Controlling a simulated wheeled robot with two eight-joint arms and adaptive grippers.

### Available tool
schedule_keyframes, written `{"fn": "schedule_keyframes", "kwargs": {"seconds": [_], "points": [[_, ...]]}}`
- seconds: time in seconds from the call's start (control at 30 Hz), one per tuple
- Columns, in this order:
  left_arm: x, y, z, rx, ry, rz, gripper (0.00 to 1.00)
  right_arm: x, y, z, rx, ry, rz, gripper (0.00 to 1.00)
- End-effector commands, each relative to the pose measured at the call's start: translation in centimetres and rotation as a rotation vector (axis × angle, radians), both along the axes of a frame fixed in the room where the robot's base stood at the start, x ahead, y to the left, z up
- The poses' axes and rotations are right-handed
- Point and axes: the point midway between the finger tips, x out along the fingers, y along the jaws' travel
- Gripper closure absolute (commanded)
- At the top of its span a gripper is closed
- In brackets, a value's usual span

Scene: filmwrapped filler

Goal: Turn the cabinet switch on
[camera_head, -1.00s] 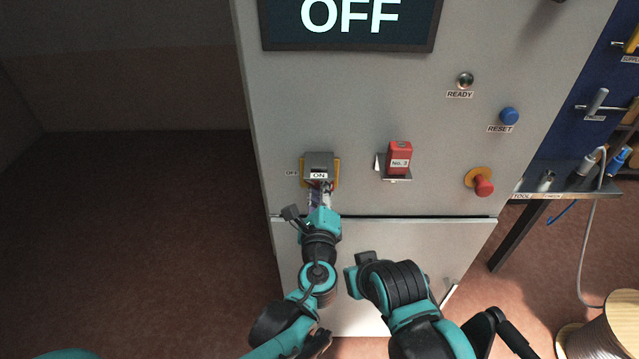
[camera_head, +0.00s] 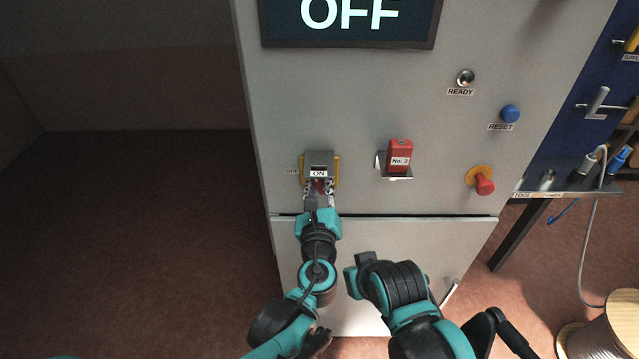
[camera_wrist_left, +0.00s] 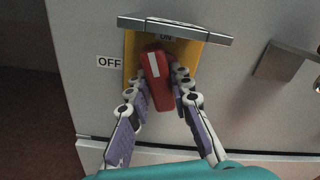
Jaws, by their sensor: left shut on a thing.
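The cabinet switch has a red handle (camera_wrist_left: 157,78) on a yellow plate (camera_wrist_left: 187,52) under a grey hood (camera_wrist_left: 175,28). An OFF label (camera_wrist_left: 109,63) is left of the plate and an ON label (camera_wrist_left: 166,37) is at its top. The handle leans slightly left at its upper end in the left wrist view. My left gripper (camera_wrist_left: 163,90) is shut on the handle, one finger on each side. In the head view the handle (camera_head: 319,187) shows between the fingers below the hood. The display (camera_head: 350,18) reads OFF. My right arm's fingers are not visible.
A red No. 3 block (camera_head: 400,155) sits on a small bracket to the right of the switch. A READY lamp (camera_head: 465,77), blue RESET button (camera_head: 510,113) and red mushroom button (camera_head: 484,184) are farther right. A tool shelf (camera_head: 560,193) stands beside the cabinet.

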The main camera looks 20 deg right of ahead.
Motion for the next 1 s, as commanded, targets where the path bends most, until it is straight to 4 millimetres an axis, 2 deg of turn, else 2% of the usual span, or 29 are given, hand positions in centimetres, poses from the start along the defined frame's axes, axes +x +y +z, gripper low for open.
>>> {"fn": "schedule_keyframes", "kwargs": {"seconds": [0.2,0.5,1.0], "points": [[0.08,0.03,0.03,0.169,-0.049,0.001,1.00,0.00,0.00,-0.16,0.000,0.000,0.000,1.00],[0.10,0.04,0.06,0.322,-0.093,0.001,1.00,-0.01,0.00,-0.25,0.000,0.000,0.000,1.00],[0.10,0.03,0.09,0.380,-0.110,0.001,1.00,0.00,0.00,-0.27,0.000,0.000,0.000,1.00]]}}
